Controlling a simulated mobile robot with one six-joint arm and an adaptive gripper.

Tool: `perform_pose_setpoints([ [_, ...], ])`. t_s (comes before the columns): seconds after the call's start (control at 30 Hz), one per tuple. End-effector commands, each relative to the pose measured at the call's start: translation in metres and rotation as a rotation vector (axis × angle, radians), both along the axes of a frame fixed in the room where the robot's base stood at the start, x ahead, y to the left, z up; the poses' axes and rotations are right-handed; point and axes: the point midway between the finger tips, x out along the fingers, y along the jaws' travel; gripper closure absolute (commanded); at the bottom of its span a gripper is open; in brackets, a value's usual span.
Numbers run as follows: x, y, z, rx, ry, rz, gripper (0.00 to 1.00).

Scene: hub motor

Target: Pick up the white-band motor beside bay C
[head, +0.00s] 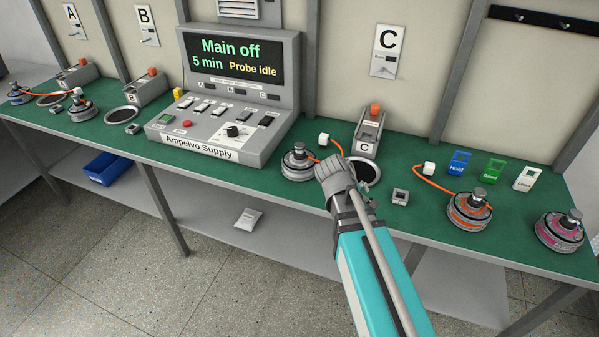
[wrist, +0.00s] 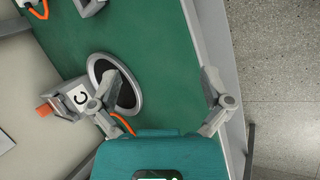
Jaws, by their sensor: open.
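The white-band motor (head: 300,163) stands on the green bench left of bay C (head: 366,140) in the head view. It is a round grey disc with a pale band and a silver hub, and an orange cable runs to a white plug (head: 323,140). My gripper (wrist: 163,78) is open and empty in the wrist view, its two fingers wide apart over green bench top. In the head view my wrist is just right of the motor; the fingers are not clear there. In the wrist view the motor is out of sight; part of an orange cable (wrist: 122,122) shows.
Bay C's ring (wrist: 128,95) lies behind the left finger in the wrist view. An orange-band motor (head: 468,212) and a pink-band motor (head: 560,231) stand to the right. A small grey block (head: 401,197) lies near the ring. The supply console (head: 225,120) stands left.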

Motion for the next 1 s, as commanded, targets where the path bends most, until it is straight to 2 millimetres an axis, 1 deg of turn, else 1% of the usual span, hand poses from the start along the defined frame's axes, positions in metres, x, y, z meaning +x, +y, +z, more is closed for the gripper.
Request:
perform_pose_setpoints([
  [0.03, 0.012, 0.011, -0.01, -0.069, 0.001, 0.084, 0.01],
  [0.13, 0.03, 0.028, -0.011, -0.217, 0.009, 0.245, 0.01],
  [0.27, 0.051, 0.056, -0.01, -0.42, 0.027, 0.444, 0.01],
  [0.37, 0.066, 0.082, -0.006, -0.586, 0.046, 0.588, 0.01],
  [0.5, 0.082, 0.125, -0.001, -0.829, 0.083, 0.769, 0.01],
  [0.7, 0.094, 0.192, 0.011, -1.181, 0.146, 0.97, 0.01],
  [0.8, 0.095, 0.22, 0.017, -1.321, 0.175, 1.031, 0.01],
  [0.9, 0.095, 0.238, 0.022, -1.417, 0.198, 1.065, 0.01],
  [1.0, 0.094, 0.248, 0.025, -1.469, 0.211, 1.081, 0.01],
])
